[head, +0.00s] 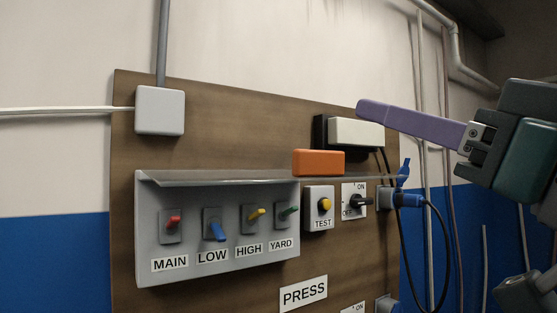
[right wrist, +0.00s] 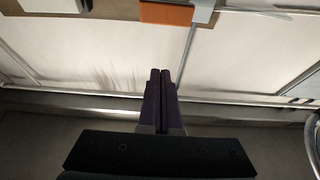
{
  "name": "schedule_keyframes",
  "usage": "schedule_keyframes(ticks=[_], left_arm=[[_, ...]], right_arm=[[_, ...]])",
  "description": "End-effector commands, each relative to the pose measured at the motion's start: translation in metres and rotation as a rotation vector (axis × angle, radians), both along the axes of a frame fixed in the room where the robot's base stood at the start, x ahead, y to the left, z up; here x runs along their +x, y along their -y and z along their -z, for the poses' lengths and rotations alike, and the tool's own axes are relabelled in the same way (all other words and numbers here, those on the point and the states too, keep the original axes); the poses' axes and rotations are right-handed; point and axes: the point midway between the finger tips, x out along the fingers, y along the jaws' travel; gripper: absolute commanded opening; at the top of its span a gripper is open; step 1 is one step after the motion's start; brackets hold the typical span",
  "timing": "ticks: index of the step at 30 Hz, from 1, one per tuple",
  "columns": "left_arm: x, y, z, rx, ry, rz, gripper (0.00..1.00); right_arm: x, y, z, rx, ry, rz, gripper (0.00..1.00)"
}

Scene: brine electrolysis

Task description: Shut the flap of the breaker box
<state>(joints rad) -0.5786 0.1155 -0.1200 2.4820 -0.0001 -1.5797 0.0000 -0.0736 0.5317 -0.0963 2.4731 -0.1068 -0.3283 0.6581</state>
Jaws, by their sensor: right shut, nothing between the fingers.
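The breaker box (head: 220,268) is a grey box on the brown board in the head view. Its front is open and shows several coloured switches. Its grey flap (head: 215,179) is raised, standing out along the top edge and seen nearly edge-on. My right gripper (head: 362,108) comes in from the right with its purple fingers together and empty. It is above and to the right of the box, apart from the flap in the picture. Its closed fingertips also show in the right wrist view (right wrist: 160,75), against a pale wall. My left gripper is not in view.
A TEST button (head: 324,204), an ON/OFF switch (head: 354,201) and a blue plug (head: 405,200) with a hanging cable are further right.

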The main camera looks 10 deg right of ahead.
Motion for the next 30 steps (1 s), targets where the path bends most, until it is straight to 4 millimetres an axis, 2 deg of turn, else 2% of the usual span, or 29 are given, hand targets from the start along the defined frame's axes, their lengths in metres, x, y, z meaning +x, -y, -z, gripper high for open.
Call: schedule_keyframes(ticks=[1, 7, 9, 14, 16, 19, 24, 30], left_arm=[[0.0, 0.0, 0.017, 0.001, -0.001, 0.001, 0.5], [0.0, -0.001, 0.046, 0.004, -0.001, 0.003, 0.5], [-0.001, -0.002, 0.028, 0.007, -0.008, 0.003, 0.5], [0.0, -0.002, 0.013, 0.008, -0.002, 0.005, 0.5], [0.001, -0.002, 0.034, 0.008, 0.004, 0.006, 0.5], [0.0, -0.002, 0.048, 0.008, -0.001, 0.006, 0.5], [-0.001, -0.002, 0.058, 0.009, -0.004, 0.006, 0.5], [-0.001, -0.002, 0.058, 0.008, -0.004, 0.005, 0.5]], right_arm=[[0.002, -0.001, 0.005, -0.003, 0.01, -0.001, 0.0], [0.01, -0.005, 0.001, -0.011, 0.006, 0.002, 0.0], [0.024, -0.009, -0.017, -0.006, -0.001, 0.004, 0.0], [0.054, -0.02, -0.029, -0.007, -0.003, 0.004, 0.0], [0.055, -0.021, -0.005, -0.008, -0.005, 0.004, 0.0], [0.055, -0.021, 0.008, -0.008, -0.005, 0.004, 0.0], [0.056, -0.021, 0.017, -0.009, -0.004, 0.004, 0.0], [0.056, -0.021, 0.017, -0.008, -0.004, 0.004, 0.0]])
